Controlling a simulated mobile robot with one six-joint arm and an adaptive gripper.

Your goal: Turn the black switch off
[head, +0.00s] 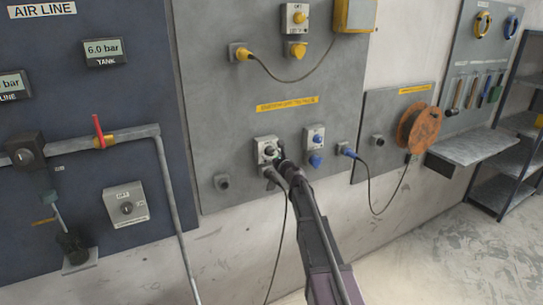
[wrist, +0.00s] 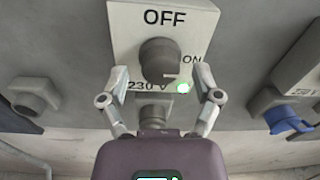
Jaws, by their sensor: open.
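The black switch is a dark round knob (wrist: 160,58) on a pale plate (wrist: 122,22) marked OFF above, ON at the right and 230 V below. In the head view the switch box (head: 266,146) is on the grey panel, partly hidden by my arm. My gripper (wrist: 160,78) is open, with one finger on each side of the knob's lower part. I cannot tell whether they touch it.
A socket (wrist: 153,112) is just below the switch. A pipe (head: 185,220) runs down the blue panel.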

